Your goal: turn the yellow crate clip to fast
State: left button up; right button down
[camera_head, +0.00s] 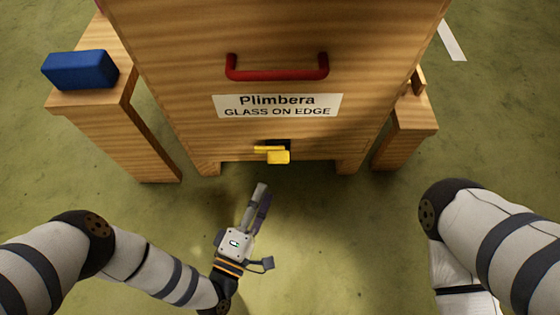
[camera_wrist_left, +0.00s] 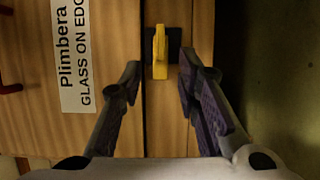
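The yellow crate clip (camera_head: 278,157) sits low on the front of the wooden crate (camera_head: 200,80), below the label, against a dark plate. In the left wrist view the yellow clip (camera_wrist_left: 159,52) lies ahead of the fingertips, across a seam in the wood. My left gripper (camera_head: 262,190) is in front of the crate's lower edge, just below the clip in the head view. In the left wrist view its fingers (camera_wrist_left: 160,68) are spread open, with nothing between them and the clip beyond the gap. My right gripper is not visible; only my right arm shows.
The crate carries a red handle (camera_head: 277,74) and a white label (camera_head: 277,105) reading "Plimbera GLASS ON EDGE". A blue block (camera_head: 80,70) rests on the left wooden post (camera_head: 125,130). Another wooden post (camera_head: 404,135) stands at the right. The green floor in front is clear.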

aim_at(276, 163)
pick_arm(q)
jog(key=b+x, duration=0.3)
jog(key=x, duration=0.6)
jog(key=shift+w+d, duration=0.2)
jog(key=shift+w, duration=0.05)
jog(key=shift+c, duration=0.6)
